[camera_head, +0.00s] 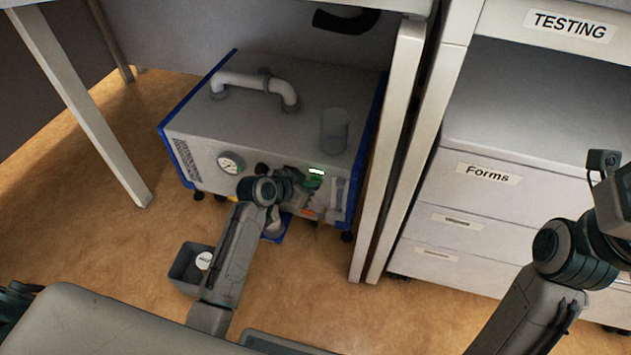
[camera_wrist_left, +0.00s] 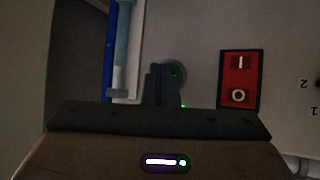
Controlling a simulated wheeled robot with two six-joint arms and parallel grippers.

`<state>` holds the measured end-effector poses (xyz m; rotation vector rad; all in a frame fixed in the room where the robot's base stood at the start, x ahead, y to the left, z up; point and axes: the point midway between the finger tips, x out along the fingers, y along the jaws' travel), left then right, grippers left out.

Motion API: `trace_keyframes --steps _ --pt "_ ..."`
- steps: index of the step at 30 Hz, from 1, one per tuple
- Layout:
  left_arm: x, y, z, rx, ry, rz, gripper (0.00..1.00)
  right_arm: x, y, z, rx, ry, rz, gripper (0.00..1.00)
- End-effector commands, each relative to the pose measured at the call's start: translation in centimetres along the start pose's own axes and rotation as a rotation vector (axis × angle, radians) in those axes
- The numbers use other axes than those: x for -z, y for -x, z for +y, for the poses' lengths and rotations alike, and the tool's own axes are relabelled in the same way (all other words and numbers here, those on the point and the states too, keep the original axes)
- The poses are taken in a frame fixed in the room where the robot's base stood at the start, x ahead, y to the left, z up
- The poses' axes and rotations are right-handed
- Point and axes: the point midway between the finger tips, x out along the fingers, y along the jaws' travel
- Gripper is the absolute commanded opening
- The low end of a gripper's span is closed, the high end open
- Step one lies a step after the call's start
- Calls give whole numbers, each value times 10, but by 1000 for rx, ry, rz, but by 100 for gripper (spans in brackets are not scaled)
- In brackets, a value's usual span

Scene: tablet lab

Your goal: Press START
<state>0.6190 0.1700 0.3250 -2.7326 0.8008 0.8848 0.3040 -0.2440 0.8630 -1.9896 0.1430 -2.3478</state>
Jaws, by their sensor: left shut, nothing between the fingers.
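The grey machine with blue edges (camera_head: 265,125) stands on the floor under the table. My left gripper (camera_head: 306,198) is at the right part of its front panel and hides much of it. In the left wrist view my left gripper (camera_wrist_left: 162,88) is shut and empty, its fingertips over or right by a round button with a green glow (camera_wrist_left: 178,72). I cannot tell whether they touch it. No START label is readable. A red rocker switch (camera_wrist_left: 239,80) marked I and O is to the right of the fingers. My right arm shows at the right, its gripper out of view.
A gauge (camera_head: 230,163) is on the machine's front, with a pipe handle (camera_head: 255,84) and a cylinder (camera_head: 334,130) on top. Table legs (camera_head: 392,150) stand close to its right. A small dark bin (camera_head: 186,272) is on the floor. Drawers labelled Forms (camera_head: 488,174) are at the right.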

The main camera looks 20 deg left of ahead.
Motion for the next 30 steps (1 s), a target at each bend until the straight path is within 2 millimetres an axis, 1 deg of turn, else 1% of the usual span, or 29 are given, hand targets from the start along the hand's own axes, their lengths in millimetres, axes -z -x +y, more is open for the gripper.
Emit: trace_keyframes --steps 8,18,27,30 --pt "0 1 0 0 0 1 0 0 -1 0 0 0 0 0" --pt "-6 12 8 0 1 0 0 -2 -14 -2 0 0 0 0" --pt "-8 12 9 0 0 1 0 -2 -14 -2 0 0 0 0" --pt "-10 15 11 0 0 -1 0 -3 -17 -2 0 0 0 0"
